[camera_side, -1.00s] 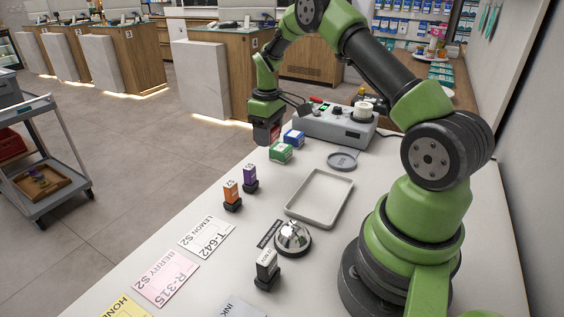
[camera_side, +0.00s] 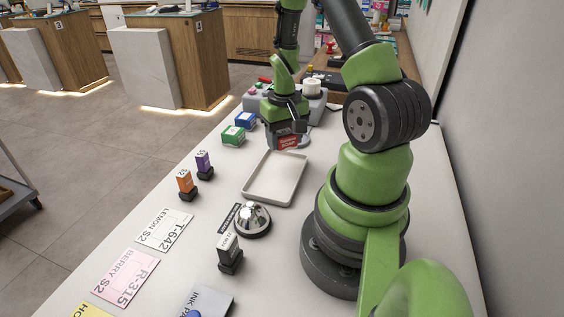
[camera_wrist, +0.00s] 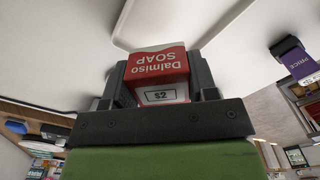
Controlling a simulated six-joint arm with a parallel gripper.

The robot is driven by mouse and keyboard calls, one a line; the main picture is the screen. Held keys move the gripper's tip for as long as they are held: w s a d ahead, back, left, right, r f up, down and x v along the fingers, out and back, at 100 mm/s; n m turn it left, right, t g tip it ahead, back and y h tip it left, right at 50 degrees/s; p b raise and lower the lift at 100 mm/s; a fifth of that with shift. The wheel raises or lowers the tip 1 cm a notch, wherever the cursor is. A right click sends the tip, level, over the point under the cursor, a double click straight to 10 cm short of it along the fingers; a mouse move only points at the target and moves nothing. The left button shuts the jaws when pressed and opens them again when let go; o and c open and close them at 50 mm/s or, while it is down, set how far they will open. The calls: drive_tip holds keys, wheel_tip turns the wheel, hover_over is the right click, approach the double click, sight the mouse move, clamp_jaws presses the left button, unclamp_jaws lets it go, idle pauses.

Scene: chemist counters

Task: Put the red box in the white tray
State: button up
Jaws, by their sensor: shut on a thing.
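The red box (camera_side: 288,142) is a small soap carton with white lettering. My gripper (camera_side: 286,136) is shut on it and holds it above the far end of the white tray (camera_side: 249,193). The wrist view shows the red box (camera_wrist: 158,67) between the two dark fingers of my gripper (camera_wrist: 158,80), with a "$2" label on its near face. The tray is shallow, rectangular and empty in the side view. Whether the box touches the tray cannot be told.
Green (camera_side: 233,136) and blue (camera_side: 245,120) boxes stand left of my gripper. A grey machine (camera_side: 312,104) stands behind.

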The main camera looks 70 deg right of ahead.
sight(284, 166)
drive_tip(key=shift+f, duration=2.85)
drive_tip(key=shift+f, duration=0.1)
drive_tip(key=o, duration=0.7)
drive_tip(key=shift+c, duration=0.2)
